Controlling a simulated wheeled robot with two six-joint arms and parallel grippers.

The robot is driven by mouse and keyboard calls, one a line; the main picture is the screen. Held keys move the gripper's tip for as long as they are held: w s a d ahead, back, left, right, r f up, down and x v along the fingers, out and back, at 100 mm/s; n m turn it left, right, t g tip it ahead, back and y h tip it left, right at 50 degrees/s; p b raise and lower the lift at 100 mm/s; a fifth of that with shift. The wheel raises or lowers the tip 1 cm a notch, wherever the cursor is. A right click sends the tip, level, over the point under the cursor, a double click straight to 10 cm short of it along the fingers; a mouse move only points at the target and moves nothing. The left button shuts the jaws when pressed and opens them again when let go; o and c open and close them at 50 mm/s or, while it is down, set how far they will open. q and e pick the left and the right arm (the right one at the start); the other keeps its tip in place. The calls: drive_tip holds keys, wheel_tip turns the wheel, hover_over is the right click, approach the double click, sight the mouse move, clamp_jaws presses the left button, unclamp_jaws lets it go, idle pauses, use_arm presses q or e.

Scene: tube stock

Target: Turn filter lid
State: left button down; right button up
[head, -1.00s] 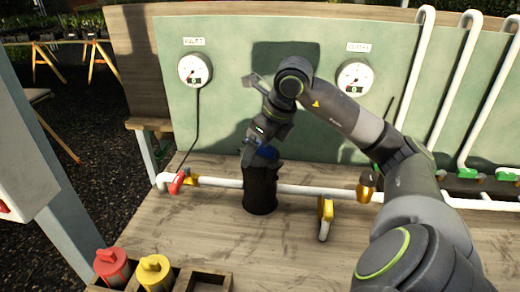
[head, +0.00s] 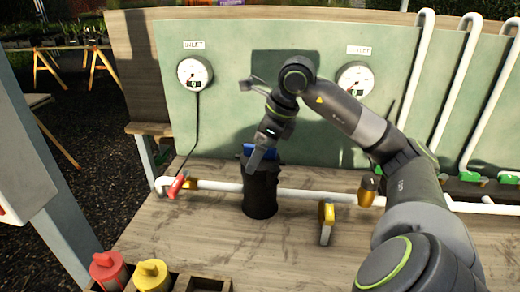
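The filter is a black upright cylinder (head: 261,195) set in the white pipe on the bench. Its blue lid (head: 261,151) shows at the top, partly covered by my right gripper (head: 256,160). The gripper comes down from above and its finger lies against or just in front of the lid. I cannot tell whether the fingers are closed on the lid. My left gripper is not in view.
A red-handled valve (head: 176,186) is on the pipe at left, a yellow-handled valve (head: 327,222) at right, and a brass fitting (head: 367,191) further right. Two gauges (head: 195,73) are on the green panel. Red (head: 108,268) and yellow (head: 152,275) canisters sit in a wooden tray at front left.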

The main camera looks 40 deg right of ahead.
drive_tip(key=shift+o, duration=0.3)
drive_tip(key=shift+s+d+r, duration=0.1)
drive_tip(key=shift+r, duration=0.35)
drive_tip(key=v, duration=1.6)
drive_tip(key=shift+r, duration=0.25)
drive_tip(key=shift+s, duration=0.1)
